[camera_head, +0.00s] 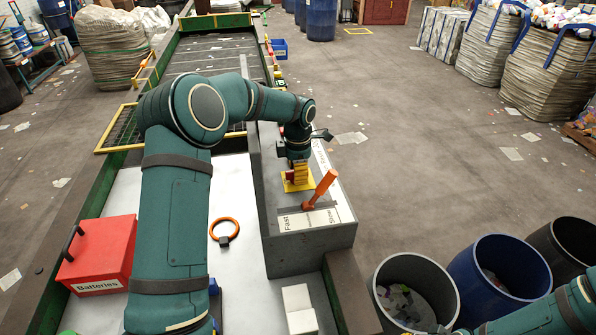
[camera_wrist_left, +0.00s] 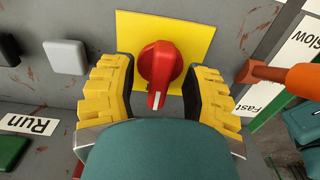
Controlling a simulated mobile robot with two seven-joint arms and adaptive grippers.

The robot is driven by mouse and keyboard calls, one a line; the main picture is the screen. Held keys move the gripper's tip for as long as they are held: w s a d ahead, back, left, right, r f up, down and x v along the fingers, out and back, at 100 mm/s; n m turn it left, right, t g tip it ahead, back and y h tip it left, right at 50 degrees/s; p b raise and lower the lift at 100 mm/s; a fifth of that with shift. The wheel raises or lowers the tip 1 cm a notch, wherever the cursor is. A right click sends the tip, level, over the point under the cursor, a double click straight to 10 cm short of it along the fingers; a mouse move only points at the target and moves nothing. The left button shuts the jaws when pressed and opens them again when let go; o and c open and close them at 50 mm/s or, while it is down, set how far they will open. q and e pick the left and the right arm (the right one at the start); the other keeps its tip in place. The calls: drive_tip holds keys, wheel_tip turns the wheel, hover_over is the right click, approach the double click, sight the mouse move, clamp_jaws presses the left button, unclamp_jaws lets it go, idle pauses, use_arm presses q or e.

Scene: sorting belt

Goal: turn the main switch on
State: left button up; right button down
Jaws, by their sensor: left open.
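The main switch is a red rotary knob (camera_wrist_left: 158,68) on a yellow plate (camera_wrist_left: 200,28). In the left wrist view, its white-marked pointer end faces down the picture, toward my wrist. My left gripper (camera_wrist_left: 160,98) is open, with one yellow ridged finger on each side of the knob; gaps show on both sides. In the head view my left gripper (camera_head: 297,172) is over the yellow plate (camera_head: 298,185) on the grey console, and it hides much of the knob.
An orange lever (camera_head: 320,189) with Fast and Slow labels stands close beside the plate. Grey (camera_wrist_left: 66,57) and green (camera_wrist_left: 12,152) buttons and a Run label lie on the other side. A red Batteries box (camera_head: 98,254) and an orange ring (camera_head: 224,229) lie left of the console.

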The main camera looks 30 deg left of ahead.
use_arm(q)
clamp_jaws()
drive_tip(key=shift+m, duration=0.3)
drive_tip(key=m, duration=0.3)
drive_tip(key=shift+m+b, duration=0.3)
drive_tip(key=shift+m, duration=0.1)
drive_tip(key=m, duration=0.9)
drive_tip(key=shift+m+p, duration=0.3)
drive_tip(key=shift+m, duration=1.9)
drive_tip(key=shift+f, duration=0.1)
